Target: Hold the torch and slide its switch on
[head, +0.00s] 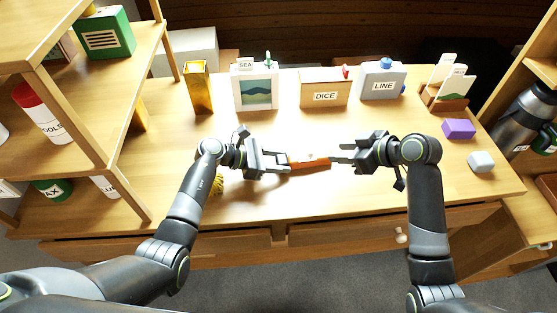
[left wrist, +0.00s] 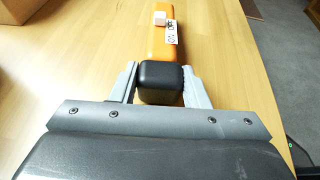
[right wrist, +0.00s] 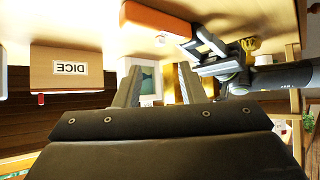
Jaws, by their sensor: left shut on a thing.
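The torch (head: 310,163) is an orange bar lying level above the table, seen in the head view between my two grippers. My left gripper (head: 284,163) is shut on its dark end, which shows between the fingers in the left wrist view (left wrist: 160,84). A small pale switch block (left wrist: 159,18) and a white label sit on the orange body. My right gripper (head: 343,153) is open and empty, its fingertips near the torch's free orange end. In the right wrist view the torch (right wrist: 155,20) appears above the spread fingers, with nothing between them.
Along the table's back stand a gold box (head: 198,88), a SEA picture box (head: 254,90), a DICE box (head: 325,92) and a LINE case (head: 382,82). A purple block (head: 459,129) and a grey block (head: 481,161) lie right. Shelves flank both sides.

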